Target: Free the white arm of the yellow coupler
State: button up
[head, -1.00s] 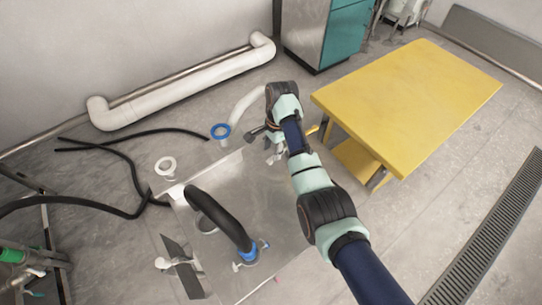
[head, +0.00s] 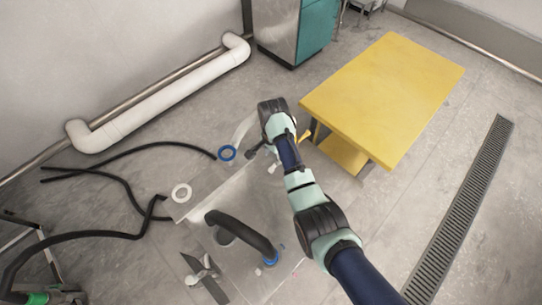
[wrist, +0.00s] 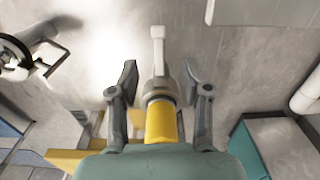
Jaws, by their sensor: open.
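The yellow coupler (wrist: 160,122) shows in the wrist view as a yellow cylinder with a grey collar, low between my fingers. A white arm (wrist: 157,48) with a wider end extends up the picture from it. My gripper (wrist: 160,78) is open, with one dark finger on each side of the white arm and visible gaps to both. In the head view, my gripper (head: 264,158) is over the far right part of the metal surface. A bit of the yellow coupler (head: 304,136) shows beside my wrist. My arm hides most of the coupler there.
A yellow table (head: 385,95) stands to the right of my gripper. A black hose (head: 240,229) arches over the metal surface. Black hoses lie on the floor at left.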

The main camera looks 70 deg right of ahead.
aim_at(273, 167)
notch_tip(273, 167, down, 8)
jog(key=b, duration=0.3)
jog(key=shift+s+b, duration=0.15)
jog(key=shift+b, duration=0.2)
grip_shut()
